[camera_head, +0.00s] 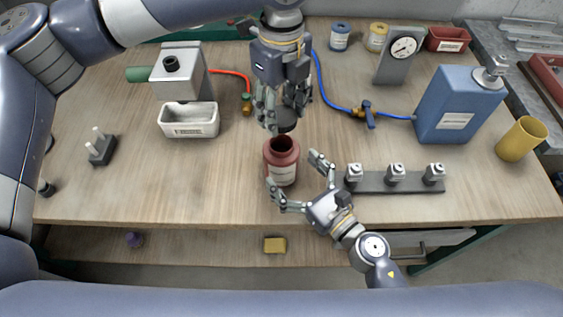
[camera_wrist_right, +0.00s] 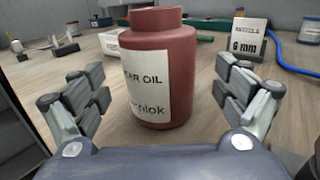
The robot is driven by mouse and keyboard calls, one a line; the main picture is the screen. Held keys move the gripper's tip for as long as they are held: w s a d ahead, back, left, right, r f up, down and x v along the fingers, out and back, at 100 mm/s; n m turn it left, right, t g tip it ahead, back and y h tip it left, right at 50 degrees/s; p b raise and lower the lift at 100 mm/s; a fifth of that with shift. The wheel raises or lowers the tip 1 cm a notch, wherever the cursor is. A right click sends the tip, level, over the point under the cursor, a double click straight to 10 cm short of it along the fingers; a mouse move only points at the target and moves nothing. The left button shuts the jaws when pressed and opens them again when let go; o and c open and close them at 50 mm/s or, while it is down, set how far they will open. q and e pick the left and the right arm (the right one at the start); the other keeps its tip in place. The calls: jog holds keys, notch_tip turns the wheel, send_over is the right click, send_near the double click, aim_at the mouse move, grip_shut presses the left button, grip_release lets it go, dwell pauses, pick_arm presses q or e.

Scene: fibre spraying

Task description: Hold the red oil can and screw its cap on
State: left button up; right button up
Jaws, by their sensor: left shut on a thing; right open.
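The red oil can (camera_head: 281,150) stands upright on the table with its mouth open at the top. In the right wrist view the red oil can (camera_wrist_right: 165,45) stands between the fingers, its label facing me. My left gripper (camera_head: 282,112) points down above the can and is shut on a dark round cap (camera_head: 286,124). The cap is over the can's mouth, apart from it as far as I can tell. My right gripper (camera_head: 295,178) is open on the near right side of the can, its fingers spread to either side. It also shows in the right wrist view (camera_wrist_right: 165,110).
A black rack with several fittings (camera_head: 375,182) stands right of my right gripper. A white tray (camera_head: 205,128) lies left of the can. A blue canister (camera_head: 455,105) and a yellow cup (camera_head: 520,138) stand at the right.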

pick_arm(q)
jog(key=shift+w, duration=0.1)
pick_arm(e)
jog(key=x, duration=0.2)
jog(key=shift+w+a, duration=0.2)
jog(key=shift+w, duration=0.05)
jog(key=shift+w+a, duration=0.35)
jog(key=shift+w, duration=0.05)
jog(key=c, duration=1.6)
pick_arm(q)
send_over(281, 143)
jog(key=shift+w+a+f, duration=0.1)
jog(key=shift+f, duration=2.4)
jog(key=shift+f, duration=0.9)
jog(key=shift+f, duration=0.5)
